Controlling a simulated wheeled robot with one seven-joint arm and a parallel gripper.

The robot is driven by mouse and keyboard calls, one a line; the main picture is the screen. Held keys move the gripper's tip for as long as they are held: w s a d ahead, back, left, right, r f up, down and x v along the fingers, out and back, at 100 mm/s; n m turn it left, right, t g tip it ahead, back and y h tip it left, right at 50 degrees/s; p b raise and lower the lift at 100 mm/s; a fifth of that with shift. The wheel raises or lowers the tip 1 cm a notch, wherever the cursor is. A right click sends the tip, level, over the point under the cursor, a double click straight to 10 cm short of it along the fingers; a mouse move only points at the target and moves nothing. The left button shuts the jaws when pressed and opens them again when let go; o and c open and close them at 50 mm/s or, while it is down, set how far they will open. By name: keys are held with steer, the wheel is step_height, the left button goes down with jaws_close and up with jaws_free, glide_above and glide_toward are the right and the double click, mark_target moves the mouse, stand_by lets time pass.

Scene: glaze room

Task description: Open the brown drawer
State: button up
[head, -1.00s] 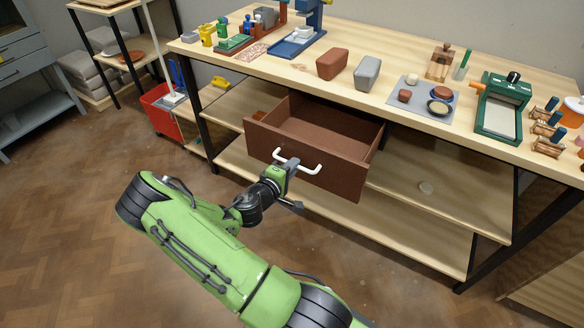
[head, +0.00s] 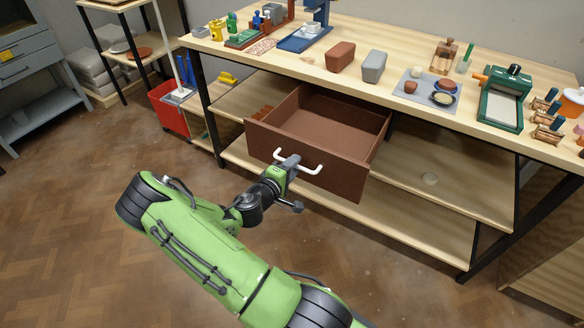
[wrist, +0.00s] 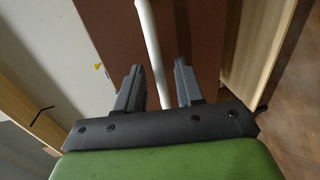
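The brown drawer (head: 335,166) stands well out from under the wooden workbench, with its empty inside showing. Its white handle (head: 312,169) is on the front face. My gripper (head: 290,162) is at the left part of this handle. In the wrist view, the handle bar (wrist: 151,40) runs between the two fingers of my gripper (wrist: 158,80), in front of the brown drawer front (wrist: 195,35). The fingers are closed in around the bar; their exact contact with it is hard to see.
The workbench (head: 400,105) carries tools and clay blocks, with shelves (head: 430,235) below the drawer. A red bucket (head: 168,112) stands left of the bench. A grey cabinet (head: 30,70) is at far left. The floor (head: 70,230) at left is clear.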

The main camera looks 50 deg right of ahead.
steer(key=shift+a, duration=0.1)
steer(key=p+v, duration=0.2)
steer(key=v, duration=1.3)
steer(key=shift+a+p, duration=0.3)
steer(key=shift+s+r, duration=0.1)
steer(key=shift+r, duration=0.05)
steer(key=s+a+r+t+y+p, duration=0.1)
steer(key=s+a+r+y+p, duration=0.2)
steer(key=r, duration=0.7)
steer(key=s+a+r+t+y+p, duration=0.1)
steer(key=s+a+r+y+p, duration=0.3)
steer(key=a+r+y, duration=0.3)
steer(key=s+a+r+m+t+y+p, duration=0.1)
steer(key=s+a+r+t+y+p, duration=0.1)
steer(key=a+r, duration=0.7)
step_height(320, 180, up, 5)
steer(key=s+y+p, duration=0.1)
steer(key=y+p, duration=0.1)
steer(key=y, duration=0.1)
steer(key=shift+s+y, duration=0.3)
